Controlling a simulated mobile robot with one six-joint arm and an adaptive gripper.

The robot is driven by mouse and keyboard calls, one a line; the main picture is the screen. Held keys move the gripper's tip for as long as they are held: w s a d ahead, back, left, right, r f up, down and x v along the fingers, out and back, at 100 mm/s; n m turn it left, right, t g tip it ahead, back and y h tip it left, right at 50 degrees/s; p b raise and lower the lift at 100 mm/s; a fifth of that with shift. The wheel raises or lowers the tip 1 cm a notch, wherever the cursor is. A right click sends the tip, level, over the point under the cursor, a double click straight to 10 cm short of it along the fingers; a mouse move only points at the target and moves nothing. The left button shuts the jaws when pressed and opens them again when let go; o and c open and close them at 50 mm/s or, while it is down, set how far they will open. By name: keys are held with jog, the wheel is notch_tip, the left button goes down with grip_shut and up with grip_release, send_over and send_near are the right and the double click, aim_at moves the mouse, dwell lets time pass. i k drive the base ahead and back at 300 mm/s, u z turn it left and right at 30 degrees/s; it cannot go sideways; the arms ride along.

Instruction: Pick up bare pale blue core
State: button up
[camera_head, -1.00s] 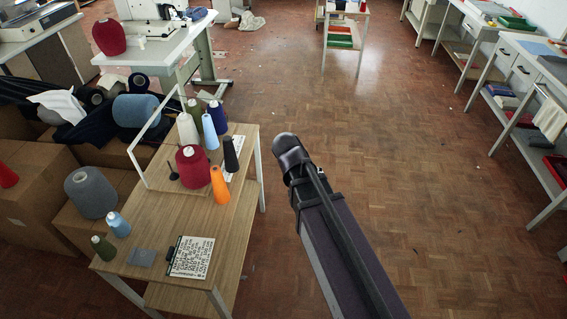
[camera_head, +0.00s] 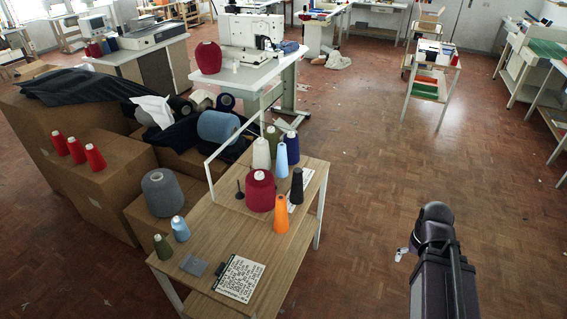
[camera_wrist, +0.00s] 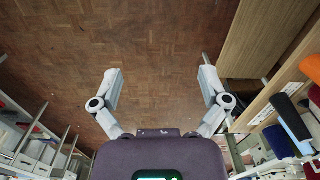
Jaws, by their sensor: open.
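A slim pale blue cone (camera_head: 281,161), seemingly the bare core, stands upright on the wooden table (camera_head: 222,225) in the head view. It is behind the orange cone (camera_head: 281,214) and beside the black one (camera_head: 297,186). A shorter pale blue spool (camera_head: 180,229) with a white top stands at the table's left edge. My gripper (camera_wrist: 160,82) is open and empty in the wrist view, its fingers spread over bare floor. It is well right of the table in the head view, where its fingers are mostly hidden.
A thin white frame (camera_head: 208,176) rises beside the crowded cones, with a red cone (camera_head: 260,191) close by. A printed card (camera_head: 239,278) and grey patch (camera_head: 194,265) lie at the front. Cardboard boxes (camera_head: 112,196) stand left.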

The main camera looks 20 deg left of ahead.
aim_at(282, 168)
jog(key=k, duration=0.65)
jog(key=z, duration=0.4)
jog(key=i, duration=1.6)
jog(key=u, duration=0.6)
jog(key=i, duration=0.6)
jog(key=u, duration=0.4)
